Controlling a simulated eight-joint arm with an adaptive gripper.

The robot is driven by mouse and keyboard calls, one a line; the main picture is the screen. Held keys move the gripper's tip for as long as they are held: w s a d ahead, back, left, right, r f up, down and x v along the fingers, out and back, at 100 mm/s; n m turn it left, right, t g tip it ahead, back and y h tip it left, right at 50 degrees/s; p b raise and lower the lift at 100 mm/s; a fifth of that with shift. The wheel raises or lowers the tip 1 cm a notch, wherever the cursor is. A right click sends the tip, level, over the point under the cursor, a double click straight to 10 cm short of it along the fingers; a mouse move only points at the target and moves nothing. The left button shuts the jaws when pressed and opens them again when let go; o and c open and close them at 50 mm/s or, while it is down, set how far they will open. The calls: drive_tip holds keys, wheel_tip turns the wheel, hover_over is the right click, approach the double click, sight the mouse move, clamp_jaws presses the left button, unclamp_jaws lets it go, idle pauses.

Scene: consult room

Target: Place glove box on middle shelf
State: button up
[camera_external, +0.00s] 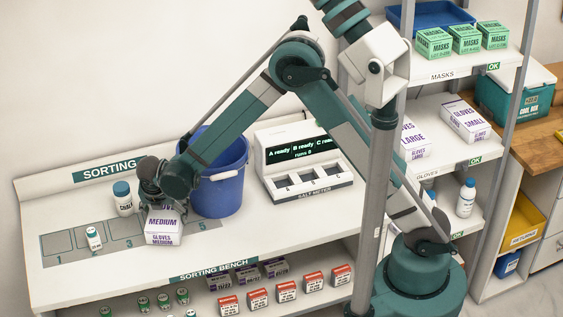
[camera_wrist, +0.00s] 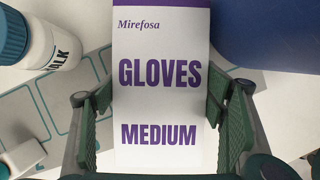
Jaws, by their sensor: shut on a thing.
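A white glove box (camera_external: 164,232) with purple "GLOVES MEDIUM" lettering is at the sorting bench's numbered slots. In the wrist view the glove box (camera_wrist: 160,60) stands between the green finger pads. My gripper (camera_external: 158,199) is shut on it from above; in the wrist view my gripper (camera_wrist: 165,120) has one finger on each side. Whether the box touches the bench cannot be told. The shelf unit's middle shelf (camera_external: 441,167), labelled "GLOVES", holds a "LARGE" glove box (camera_external: 413,140) at left and a "SMALL" glove box (camera_external: 464,119) at right, with a gap between them.
A blue bucket (camera_external: 222,185) stands close right of the box. A chalk bottle (camera_external: 123,200) is at its left, with a small bottle (camera_external: 93,239) nearby. The salt meter (camera_external: 303,165) stands right of the bucket. A grey post (camera_external: 375,200) stands before the shelves.

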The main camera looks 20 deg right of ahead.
drive_tip(key=shift+f, duration=0.15)
drive_tip(key=o, duration=1.2)
drive_tip(key=shift+r, duration=0.25)
drive_tip(key=v, duration=1.2)
drive_tip(key=shift+d, duration=0.1)
drive_tip(key=shift+o, duration=0.6)
